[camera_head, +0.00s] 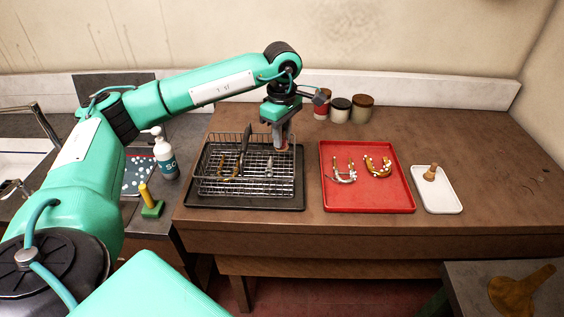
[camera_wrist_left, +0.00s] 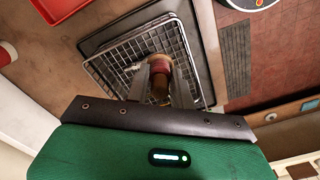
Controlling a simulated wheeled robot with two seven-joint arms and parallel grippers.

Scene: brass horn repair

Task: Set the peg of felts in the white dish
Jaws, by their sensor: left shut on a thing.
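My left gripper (camera_head: 281,146) is shut on a small brown and red thing, which looks like the peg of felts (camera_wrist_left: 160,78). In the wrist view the fingers close on its sides, and its wooden end and red band show. In the head view it is mostly hidden by the fingers, above the back right of the wire rack. The white dish (camera_head: 441,204) lies at the right of the bench, well apart from the gripper. A small tan wooden piece (camera_head: 430,174) stands in its back part. My right gripper is not in view.
The wire rack (camera_head: 230,187) on a dark tray holds several long parts. A red tray (camera_head: 368,199) with horn parts lies between rack and dish. Several jars (camera_head: 341,110) stand at the back. A soap bottle (camera_head: 165,155) is at left. The bench right of the dish is clear.

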